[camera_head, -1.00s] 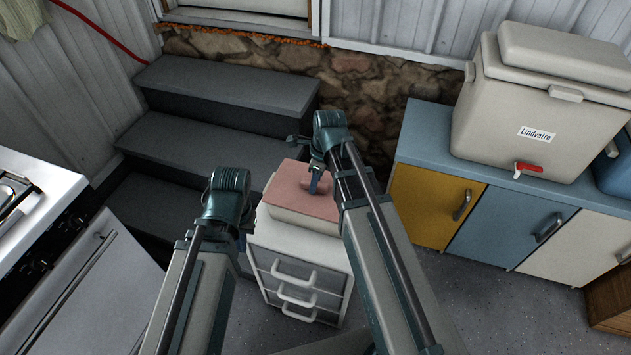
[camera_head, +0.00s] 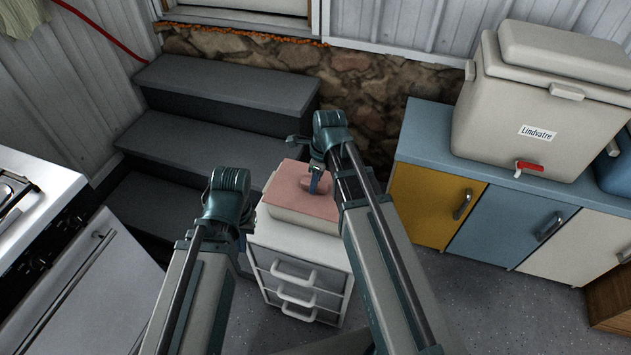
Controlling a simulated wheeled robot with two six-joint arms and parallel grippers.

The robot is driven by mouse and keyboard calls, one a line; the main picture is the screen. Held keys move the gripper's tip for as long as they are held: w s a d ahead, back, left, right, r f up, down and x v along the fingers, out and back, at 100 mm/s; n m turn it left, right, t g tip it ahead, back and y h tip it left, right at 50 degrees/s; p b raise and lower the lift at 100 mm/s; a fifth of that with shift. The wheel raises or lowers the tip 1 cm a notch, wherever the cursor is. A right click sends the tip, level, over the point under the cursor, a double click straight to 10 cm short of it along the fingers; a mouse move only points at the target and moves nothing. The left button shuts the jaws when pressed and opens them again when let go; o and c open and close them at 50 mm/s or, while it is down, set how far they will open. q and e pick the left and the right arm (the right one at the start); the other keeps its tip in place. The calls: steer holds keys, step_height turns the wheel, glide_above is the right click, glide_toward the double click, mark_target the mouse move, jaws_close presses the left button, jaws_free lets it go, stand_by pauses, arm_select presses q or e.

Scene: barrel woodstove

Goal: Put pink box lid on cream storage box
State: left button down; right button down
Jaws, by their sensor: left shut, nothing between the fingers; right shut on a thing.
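The pink box lid (camera_head: 290,186) lies over the top of the cream storage box (camera_head: 290,215). The box stands on the small white drawer unit (camera_head: 270,240). My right gripper (camera_head: 314,187) points down at the lid's middle and is shut on its raised pink handle. My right arm hides part of the lid's right side. Whether the lid sits flush all round cannot be told. My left gripper (camera_head: 240,242) is shut and empty, low beside the drawer unit's left edge, and mostly hidden behind my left wrist.
Dark grey steps (camera_head: 212,148) rise behind and left of the drawer unit. A white stove (camera_head: 75,270) stands at the left. At the right, a low cabinet (camera_head: 430,207) carries a large cream cooler (camera_head: 540,110). Grey floor (camera_head: 490,310) is clear between.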

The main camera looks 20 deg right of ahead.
steer(key=shift+c, duration=1.1)
jaws_free()
steer(key=shift+s+d+r+p, duration=0.1)
steer(key=shift+d+r+p, duration=0.05)
steer(key=shift+r+p, duration=1)
steer(key=shift+s+d+r+p, duration=0.1)
steer(key=shift+d+r+p, duration=0.05)
steer(key=shift+r+p, duration=1.05)
steer(key=shift+s+d+r+p, duration=0.1)
steer(key=shift+d+r+p, duration=0.05)
steer(key=shift+r+p, duration=1)
step_height(320, 180, up, 14)
steer(key=s+d+p, duration=0.1)
steer(key=p, duration=1.2)
steer(key=shift+d+f+p, duration=0.2)
steer(key=shift+d+p, duration=0.1)
steer(key=shift+d, duration=0.05)
